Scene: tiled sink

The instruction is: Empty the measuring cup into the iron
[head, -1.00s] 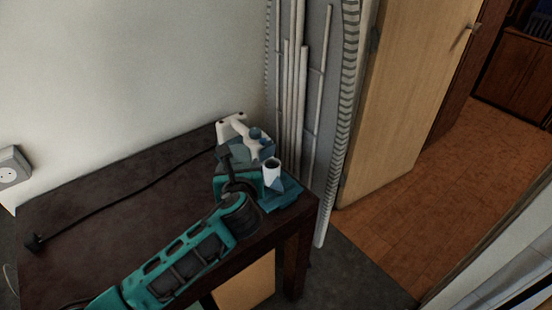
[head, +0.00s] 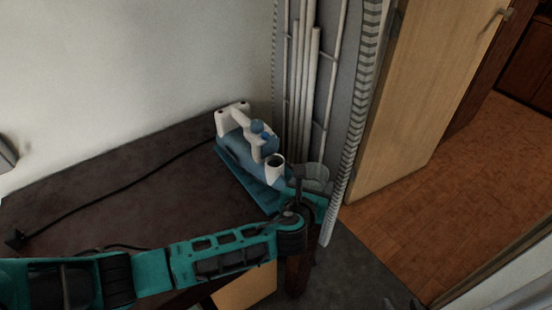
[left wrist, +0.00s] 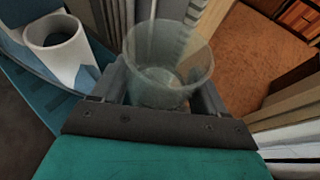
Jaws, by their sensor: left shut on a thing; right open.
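The measuring cup (head: 314,172) is a clear, see-through cup at the right of the iron. My left gripper (head: 304,187) is shut on it, and the cup sits between the two fingers in the left wrist view (left wrist: 170,68). The iron (head: 242,150) is blue and white and stands on the dark table near its far right corner. Its white round spout with a dark opening (head: 275,163) faces up, just left of the cup. The spout also shows at the upper left of the left wrist view (left wrist: 58,48). I cannot tell what the cup contains. My right gripper is not in view.
The dark table (head: 110,190) is mostly clear, with a black cord and plug (head: 16,238) on its left. A wooden door (head: 430,90) is farther right.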

